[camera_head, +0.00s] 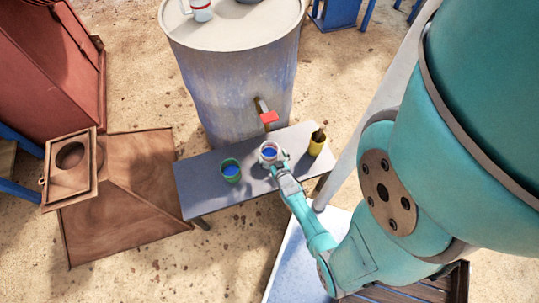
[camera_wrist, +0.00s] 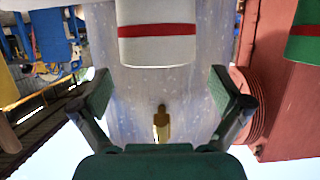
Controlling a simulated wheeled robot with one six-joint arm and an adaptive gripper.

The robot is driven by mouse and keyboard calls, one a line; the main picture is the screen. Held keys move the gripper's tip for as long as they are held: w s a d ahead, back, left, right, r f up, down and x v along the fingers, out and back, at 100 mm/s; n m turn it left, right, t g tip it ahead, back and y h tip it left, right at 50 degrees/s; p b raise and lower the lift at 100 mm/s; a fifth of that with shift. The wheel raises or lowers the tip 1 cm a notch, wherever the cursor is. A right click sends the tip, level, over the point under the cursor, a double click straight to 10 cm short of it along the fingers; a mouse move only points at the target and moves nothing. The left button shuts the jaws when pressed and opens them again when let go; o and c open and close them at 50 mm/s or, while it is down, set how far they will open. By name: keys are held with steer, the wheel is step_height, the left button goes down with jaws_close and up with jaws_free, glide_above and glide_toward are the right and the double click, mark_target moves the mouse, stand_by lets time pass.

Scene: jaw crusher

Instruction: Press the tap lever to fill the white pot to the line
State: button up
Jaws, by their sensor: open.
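The white pot (camera_head: 269,145) stands on a grey bench below the tap, with blue inside. In the wrist view, which looks upside down, the white pot (camera_wrist: 157,50) has a red band around it. The red tap lever (camera_head: 268,117) sits on the tap at the drum's side; the brassy tap (camera_wrist: 161,122) shows beyond my fingers in the wrist view. My gripper (camera_head: 279,164) is just on the near side of the white pot. In the wrist view my gripper (camera_wrist: 163,88) is open, its two fingers wide apart with nothing between them. Contact with the pot cannot be told.
A green pot (camera_head: 230,171) with blue inside stands left on the bench (camera_head: 202,192). A yellow pot (camera_head: 317,144) holding brown items stands right. The large grey drum (camera_head: 235,90) rises behind. Rusty machinery (camera_head: 125,200) lies left.

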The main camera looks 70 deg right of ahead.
mark_target(267, 144)
steer(key=shift+x, duration=2.45)
steer(key=shift+s+f, duration=0.1)
steer(key=c, duration=1.6)
